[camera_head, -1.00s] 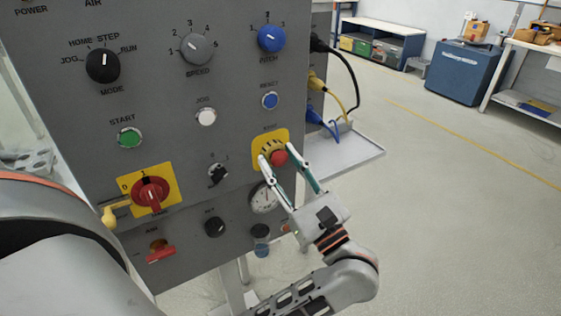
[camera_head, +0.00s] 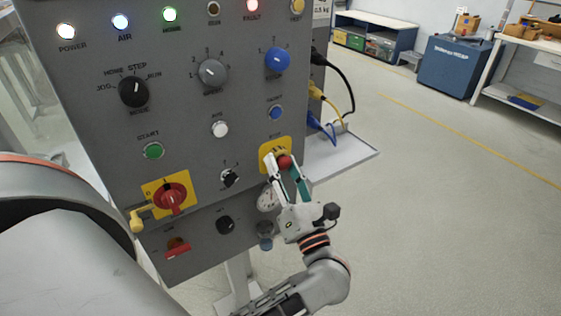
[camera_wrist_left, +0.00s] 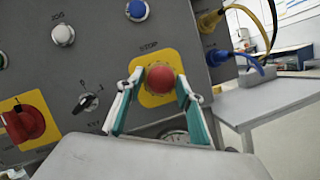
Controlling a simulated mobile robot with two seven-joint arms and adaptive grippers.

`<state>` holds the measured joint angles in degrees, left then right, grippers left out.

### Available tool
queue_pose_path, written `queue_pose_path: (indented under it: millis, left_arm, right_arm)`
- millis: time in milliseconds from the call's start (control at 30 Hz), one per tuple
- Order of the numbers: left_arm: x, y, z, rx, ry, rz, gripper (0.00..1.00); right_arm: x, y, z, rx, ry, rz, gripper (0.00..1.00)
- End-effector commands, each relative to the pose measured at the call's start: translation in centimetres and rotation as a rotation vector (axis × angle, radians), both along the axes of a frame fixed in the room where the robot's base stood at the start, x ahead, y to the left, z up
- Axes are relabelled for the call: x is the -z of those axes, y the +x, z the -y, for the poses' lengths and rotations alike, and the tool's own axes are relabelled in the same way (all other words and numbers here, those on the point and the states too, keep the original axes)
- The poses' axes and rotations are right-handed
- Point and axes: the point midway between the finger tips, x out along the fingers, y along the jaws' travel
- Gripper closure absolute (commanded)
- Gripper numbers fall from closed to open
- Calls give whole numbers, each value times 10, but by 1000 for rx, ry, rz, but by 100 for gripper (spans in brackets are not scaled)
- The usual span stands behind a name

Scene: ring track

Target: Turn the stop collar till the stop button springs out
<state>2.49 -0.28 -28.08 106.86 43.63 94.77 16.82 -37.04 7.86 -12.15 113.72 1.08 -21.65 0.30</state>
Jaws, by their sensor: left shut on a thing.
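The red stop button (camera_head: 285,162) is on the yellow STOP plate (camera_head: 266,149) at the right side of the grey panel. The ribbed stop collar (camera_head: 278,153) shows only in part behind the button. My left gripper (camera_head: 281,167) reaches up from below, its fingers on either side of the button, shut on the collar. In the left wrist view the button (camera_wrist_left: 160,80) sits between the fingertips, in front of the yellow plate (camera_wrist_left: 149,98); the fingers and button hide most of the collar. My right gripper is not in view.
Near the gripper are the blue reset button (camera_head: 275,112), a small black selector (camera_head: 230,178) and a round gauge (camera_head: 267,199), partly hidden. Cables (camera_head: 335,100) plug into the panel's right side above a grey shelf (camera_head: 345,152). A red rotary switch (camera_head: 171,198) is at lower left.

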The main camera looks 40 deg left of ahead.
Motion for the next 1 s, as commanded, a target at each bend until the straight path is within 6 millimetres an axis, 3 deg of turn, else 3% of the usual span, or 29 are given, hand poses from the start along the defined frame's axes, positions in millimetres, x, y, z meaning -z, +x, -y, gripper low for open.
queue_pose_path:
  millis: [667,700,733,1000]
  left_arm:
    - [-1,0,-2,-3,27,-62,85]
    - [-1,0,-2,-3,27,-62,56]
    - [-1,0,-2,-3,27,-62,48]
    - [-1,0,-1,-1,27,-63,47]
  right_arm:
    - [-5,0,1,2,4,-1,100]
    - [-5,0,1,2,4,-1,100]
    - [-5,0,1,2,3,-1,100]
    - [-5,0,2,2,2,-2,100]
